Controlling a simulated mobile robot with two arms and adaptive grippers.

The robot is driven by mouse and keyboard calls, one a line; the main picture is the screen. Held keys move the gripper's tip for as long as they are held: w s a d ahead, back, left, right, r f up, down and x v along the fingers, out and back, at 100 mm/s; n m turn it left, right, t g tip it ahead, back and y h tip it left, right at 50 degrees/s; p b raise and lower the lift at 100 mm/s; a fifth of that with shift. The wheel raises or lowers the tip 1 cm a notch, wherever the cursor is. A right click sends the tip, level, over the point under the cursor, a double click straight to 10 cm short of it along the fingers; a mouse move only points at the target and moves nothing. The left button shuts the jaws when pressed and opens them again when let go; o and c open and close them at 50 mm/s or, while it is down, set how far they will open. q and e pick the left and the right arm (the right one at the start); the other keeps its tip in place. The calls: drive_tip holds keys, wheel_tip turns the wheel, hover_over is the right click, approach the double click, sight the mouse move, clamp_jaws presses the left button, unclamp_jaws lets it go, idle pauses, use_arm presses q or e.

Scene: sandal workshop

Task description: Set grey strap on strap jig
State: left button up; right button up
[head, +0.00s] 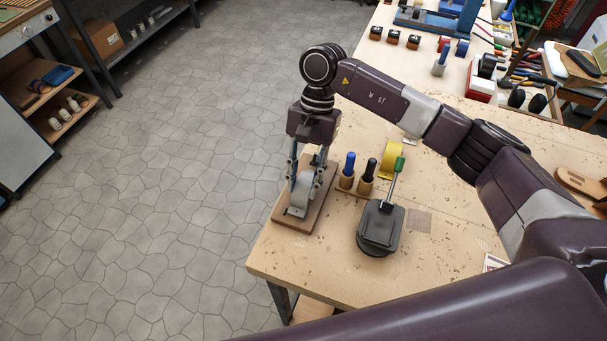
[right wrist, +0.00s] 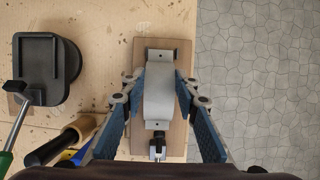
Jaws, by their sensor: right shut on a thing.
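The strap jig is a brown wooden board with metal fittings at its ends. It lies near the table's left edge in the head view (head: 286,222) and under my gripper in the right wrist view (right wrist: 181,146). The grey strap (head: 301,190) is a pale, curved band over the middle of the board, seen from above in the right wrist view (right wrist: 158,98). My right gripper (head: 308,180) points down, its fingertips shut on the strap's two sides. I cannot tell whether the strap rests on the jig or hangs just above it. My left gripper is not in view.
Right of the jig stand a blue-handled tool (head: 349,165), a black-handled tool (head: 369,170) and a yellow roll (head: 391,157). A black pot-like device (head: 380,228) with a green-handled brush (head: 398,168) is close by. The table's left edge is near the jig.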

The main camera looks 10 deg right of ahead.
drive_tip(key=shift+a+f, duration=0.1)
drive_tip(key=shift+f, duration=0.1)
drive_tip(key=shift+c, duration=0.3)
drive_tip(key=o, duration=1)
drive_tip(key=shift+w, duration=0.15)
use_arm(q)
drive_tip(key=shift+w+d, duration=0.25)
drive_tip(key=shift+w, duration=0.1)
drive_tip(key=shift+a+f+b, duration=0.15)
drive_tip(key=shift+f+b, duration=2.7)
drive_tip(key=shift+b, duration=0.05)
use_arm(e)
drive_tip(key=shift+v, duration=6)
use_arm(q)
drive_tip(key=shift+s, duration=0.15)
use_arm(e)
drive_tip(key=shift+a, duration=0.1)
